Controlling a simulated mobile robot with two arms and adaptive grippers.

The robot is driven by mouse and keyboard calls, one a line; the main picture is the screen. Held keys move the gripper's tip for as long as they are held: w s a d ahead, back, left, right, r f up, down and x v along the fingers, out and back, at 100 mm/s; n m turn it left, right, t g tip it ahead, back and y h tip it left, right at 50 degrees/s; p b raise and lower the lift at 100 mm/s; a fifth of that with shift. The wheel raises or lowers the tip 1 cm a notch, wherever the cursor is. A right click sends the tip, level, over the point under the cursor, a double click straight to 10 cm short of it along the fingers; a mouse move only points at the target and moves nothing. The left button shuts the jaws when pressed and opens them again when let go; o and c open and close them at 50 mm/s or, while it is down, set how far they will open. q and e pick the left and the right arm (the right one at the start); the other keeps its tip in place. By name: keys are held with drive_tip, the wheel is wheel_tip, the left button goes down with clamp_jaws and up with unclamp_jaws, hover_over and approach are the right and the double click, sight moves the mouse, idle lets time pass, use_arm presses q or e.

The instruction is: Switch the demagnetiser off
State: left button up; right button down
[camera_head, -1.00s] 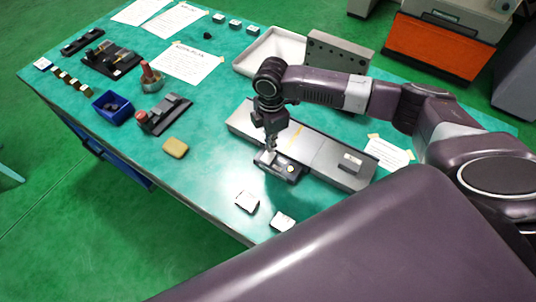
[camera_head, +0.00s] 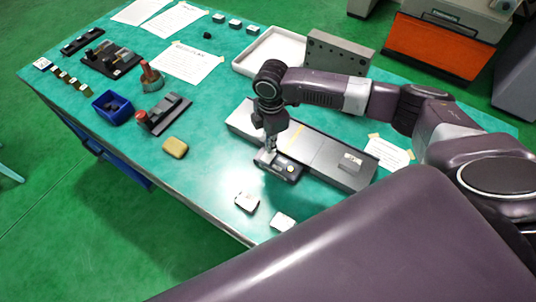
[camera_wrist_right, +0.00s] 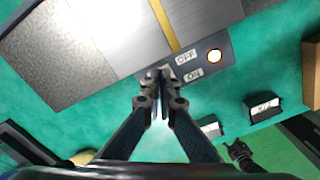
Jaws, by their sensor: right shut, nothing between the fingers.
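The demagnetiser is a long flat grey bed (camera_head: 318,153) with a yellow stripe, and it also shows in the right wrist view (camera_wrist_right: 115,35). A dark control box (camera_head: 292,176) sits at its front edge, with an OFF label (camera_wrist_right: 186,57), an ON label (camera_wrist_right: 194,74) and a lit yellowish lamp (camera_wrist_right: 214,55). My right gripper (camera_wrist_right: 161,74) is shut and empty, its tips at the box beside the two labels. It also shows in the head view (camera_head: 264,160). The tips hide the switch, so I cannot tell its position or whether they touch it. My left gripper is not in view.
Small metal blocks (camera_head: 247,202) lie in front of the box. A grey block (camera_head: 351,162) rests on the bed's right end. A white tray (camera_head: 243,66) and a big grey block (camera_head: 338,52) stand behind. A yellow sponge-like block (camera_head: 175,147) lies left, with bare table around it.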

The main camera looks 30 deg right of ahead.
drive_tip(key=shift+f+b, duration=0.3)
drive_tip(key=shift+f, duration=0.4)
idle(0.3)
wheel_tip(320, 180, up, 7)
drive_tip(key=p, duration=0.8)
idle(0.5)
